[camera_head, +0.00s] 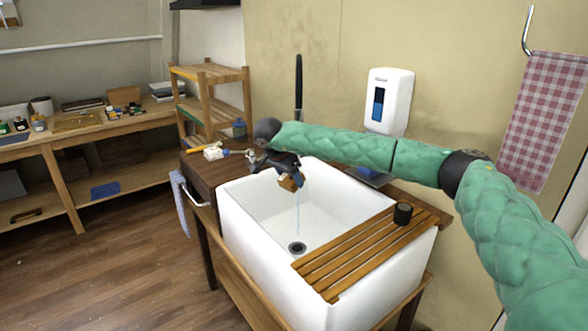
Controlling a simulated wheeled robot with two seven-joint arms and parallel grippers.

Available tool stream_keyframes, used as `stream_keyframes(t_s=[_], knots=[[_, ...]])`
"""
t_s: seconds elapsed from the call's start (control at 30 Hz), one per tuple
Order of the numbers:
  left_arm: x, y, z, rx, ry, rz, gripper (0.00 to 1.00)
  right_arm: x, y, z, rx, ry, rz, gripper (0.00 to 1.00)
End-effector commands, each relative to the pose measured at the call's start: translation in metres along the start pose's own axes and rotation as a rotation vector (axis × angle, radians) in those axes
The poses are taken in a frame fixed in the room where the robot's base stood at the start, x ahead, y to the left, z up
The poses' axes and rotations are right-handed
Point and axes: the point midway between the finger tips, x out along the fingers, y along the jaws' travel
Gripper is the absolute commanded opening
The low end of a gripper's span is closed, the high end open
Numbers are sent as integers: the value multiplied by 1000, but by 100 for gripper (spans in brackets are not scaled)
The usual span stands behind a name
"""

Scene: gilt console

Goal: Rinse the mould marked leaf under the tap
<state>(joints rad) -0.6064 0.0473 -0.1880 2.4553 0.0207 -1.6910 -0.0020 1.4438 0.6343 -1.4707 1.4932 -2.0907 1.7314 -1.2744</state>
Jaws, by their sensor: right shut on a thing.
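My right arm reaches in from the right, and my right gripper (288,176) is over the white sink (231,213). It is shut on a small wooden block, the mould (290,183), and holds it above the basin, tilted. No leaf mark can be made out at this size. A thin stream of water (298,218) runs down below the mould toward the drain (297,247). The metal tap (252,157) shows at the sink's left back edge, partly hidden by my gripper and arm. My left gripper is not in view.
A slatted wooden rack (350,252) lies across the sink's right side, with a black cup (403,213) on it. A wooden counter (200,172) with small items stands left of the sink. A soap dispenser (389,98) hangs on the wall behind my arm.

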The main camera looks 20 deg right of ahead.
Motion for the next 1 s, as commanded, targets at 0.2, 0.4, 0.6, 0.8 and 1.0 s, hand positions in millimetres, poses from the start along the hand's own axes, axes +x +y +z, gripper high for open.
stream_keyframes(t_s=[0.2, 0.4, 0.6, 0.8, 1.0], knots=[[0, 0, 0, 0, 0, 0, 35, 0, 0, 0, 0, 0, 0, 36], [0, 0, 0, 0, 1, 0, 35, 0, 0, 0, 0, 0, 0, 36], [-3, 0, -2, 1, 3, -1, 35, -9, 3, 2, -1, 0, -1, 36], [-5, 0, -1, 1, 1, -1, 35, -22, 9, 8, -1, 1, -2, 36], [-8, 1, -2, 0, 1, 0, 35, -36, 15, 14, 0, 0, -1, 36]])
